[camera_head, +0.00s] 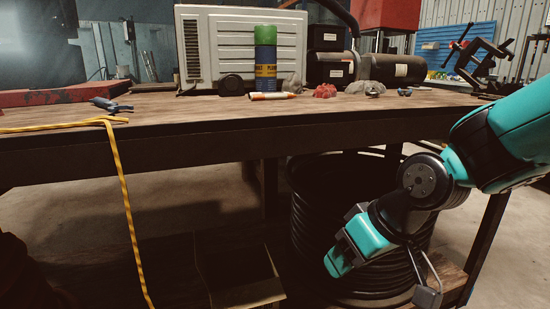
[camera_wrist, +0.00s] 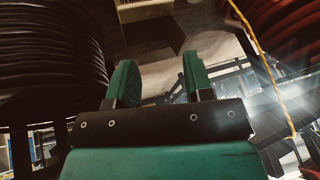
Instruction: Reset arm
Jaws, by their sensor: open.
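My gripper (camera_head: 347,245) hangs in front of the workbench at the right of the head view, below the level of the tabletop. It points down and to the left, in front of a stack of coiled black hose (camera_head: 305,205). In the wrist view my gripper (camera_wrist: 158,85) shows two teal fingers held apart with nothing between them. My arm comes in from the right edge of the head view and bends down at the wrist. No hose crimper can be made out for certain.
The wooden workbench (camera_head: 200,112) spans the view. A yellow strap (camera_head: 128,200) hangs over its front edge at left. A green and blue can (camera_head: 265,60) and several small items stand on top. In the wrist view, black hose (camera_wrist: 50,60) is close at left.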

